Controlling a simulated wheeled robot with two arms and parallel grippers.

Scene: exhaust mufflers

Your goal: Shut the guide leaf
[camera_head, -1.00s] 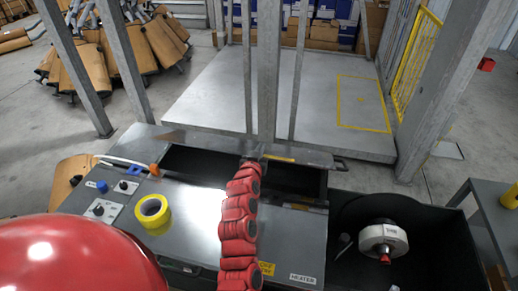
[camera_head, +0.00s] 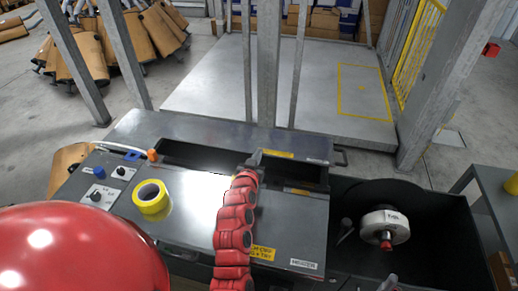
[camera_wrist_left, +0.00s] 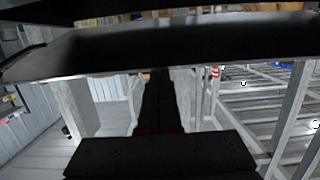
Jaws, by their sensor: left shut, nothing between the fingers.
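My left gripper (camera_head: 257,156) is shut and empty at the leaf's near edge, over the opening. Its fingertips are small and dark there, so contact is unclear. In the left wrist view a broad dark panel (camera_wrist_left: 150,50), probably the leaf, crosses above the dark fingers (camera_wrist_left: 158,100). My right gripper is not in view.
The bench top holds a yellow tape roll (camera_head: 151,197) and control knobs (camera_head: 97,196) at left. A black bin (camera_head: 440,215) at right holds a white and red round part (camera_head: 384,228). Grey posts (camera_head: 268,70) stand behind the bench, before a bare platform (camera_head: 215,85).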

